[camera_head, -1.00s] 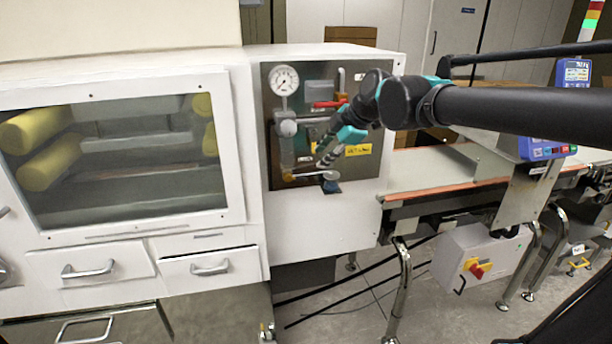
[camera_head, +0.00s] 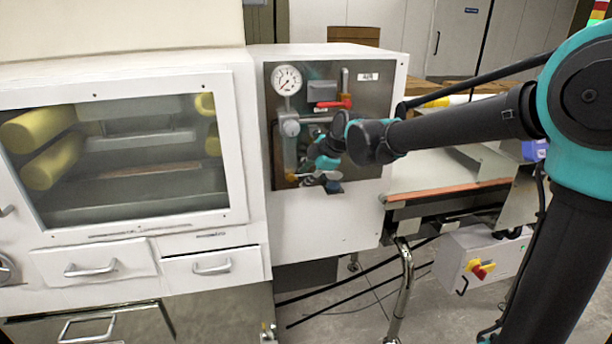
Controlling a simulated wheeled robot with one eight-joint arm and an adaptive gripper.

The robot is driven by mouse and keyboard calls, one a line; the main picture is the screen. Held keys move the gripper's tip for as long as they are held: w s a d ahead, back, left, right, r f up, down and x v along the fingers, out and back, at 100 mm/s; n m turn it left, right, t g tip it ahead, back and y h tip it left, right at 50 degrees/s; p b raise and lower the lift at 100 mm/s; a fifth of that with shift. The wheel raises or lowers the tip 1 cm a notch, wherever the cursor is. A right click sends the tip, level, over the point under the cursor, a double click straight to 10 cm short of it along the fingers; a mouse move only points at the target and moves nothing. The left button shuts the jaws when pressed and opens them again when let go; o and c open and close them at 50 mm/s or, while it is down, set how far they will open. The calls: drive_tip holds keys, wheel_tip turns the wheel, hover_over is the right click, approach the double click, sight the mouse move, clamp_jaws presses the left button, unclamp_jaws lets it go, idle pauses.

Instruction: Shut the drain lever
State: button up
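A steel valve panel (camera_head: 357,110) is on the white cabinet's right part. Low on it, a small lever with an orange tip (camera_head: 291,177) sticks out to the left; I take it for the drain lever. A round metal piece (camera_head: 330,176) is to its right. My gripper (camera_head: 310,167) is just above and between these, reaching in from the right. Its fingers are small and dark, so I cannot tell whether they are open or touch the lever. My wrist hides the panel's lower middle.
A red-handled lever (camera_head: 333,104) and a pressure gauge (camera_head: 287,80) are higher on the panel. A grey vertical pipe (camera_head: 289,150) runs down its left side. A conveyor belt (camera_head: 425,172) extends right, below my arm. Drawers (camera_head: 212,267) lie lower left.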

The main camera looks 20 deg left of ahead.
clamp_jaws()
drive_tip(key=shift+f+y, duration=0.1)
drive_tip(key=shift+y, duration=0.2)
drive_tip(key=shift+s+a+f+m+g+y, duration=0.4)
drive_tip(key=shift+f+m+y, duration=0.6)
drive_tip(key=shift+y, duration=1.1)
drive_tip(key=shift+w+a+f+m+g+y, duration=0.15)
drive_tip(key=shift+f+m+g+y, duration=0.8)
drive_tip(key=shift+y, duration=1.15)
drive_tip(key=shift+s+a+f+m+g+y, duration=0.25)
drive_tip(key=shift+f+m+y, duration=0.5)
drive_tip(key=shift+m+y, duration=1)
drive_tip(key=shift+a+n+y, duration=0.1)
drive_tip(key=shift+n+y, duration=0.2)
drive_tip(key=shift+y, duration=0.05)
